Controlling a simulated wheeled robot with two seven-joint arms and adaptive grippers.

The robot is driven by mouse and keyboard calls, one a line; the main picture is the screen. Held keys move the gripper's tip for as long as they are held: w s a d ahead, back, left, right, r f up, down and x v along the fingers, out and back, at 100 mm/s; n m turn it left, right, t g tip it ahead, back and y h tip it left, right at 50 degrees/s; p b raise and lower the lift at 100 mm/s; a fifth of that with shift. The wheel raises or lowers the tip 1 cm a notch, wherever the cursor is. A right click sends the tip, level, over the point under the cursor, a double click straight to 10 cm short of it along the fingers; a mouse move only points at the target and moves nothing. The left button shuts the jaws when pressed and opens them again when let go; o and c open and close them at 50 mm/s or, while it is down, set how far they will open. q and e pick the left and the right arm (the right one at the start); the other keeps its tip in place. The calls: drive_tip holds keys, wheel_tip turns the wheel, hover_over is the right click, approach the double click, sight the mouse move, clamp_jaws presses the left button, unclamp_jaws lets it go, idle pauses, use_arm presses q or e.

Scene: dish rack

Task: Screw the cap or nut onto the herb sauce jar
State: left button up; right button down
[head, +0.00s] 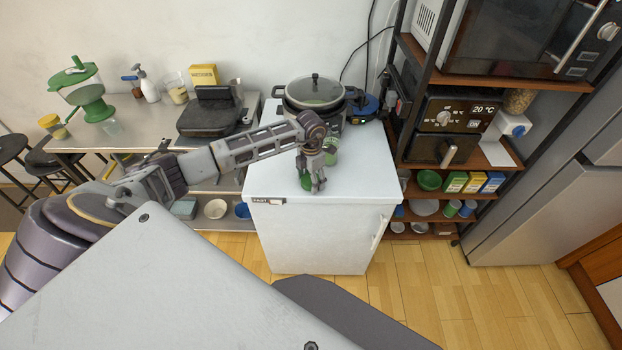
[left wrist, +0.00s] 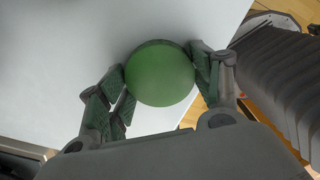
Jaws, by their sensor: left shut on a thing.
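A round green cap (left wrist: 160,75) is between the fingers of my left gripper (left wrist: 160,90) in the left wrist view, with pads touching it on both sides. In the head view my left gripper (head: 314,186) points down over the front part of the white cabinet top, with the green cap (head: 306,183) at its fingertips. I cannot tell whether the cap touches the surface. A small jar with green on it (head: 331,152), apparently the herb sauce jar, stands just behind the gripper, partly hidden by my wrist. My right gripper is not in view.
The white cabinet (head: 318,235) has free top to the right of the gripper. A lidded cooker (head: 315,93) stands at its back. A metal table (head: 130,130) with a black press (head: 209,112) is at left. A shelf rack (head: 455,185) with several small boxes is at right.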

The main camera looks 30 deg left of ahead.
use_arm(q)
drive_tip(key=shift+r+p, duration=1.6)
drive_tip(key=shift+r, duration=1.45)
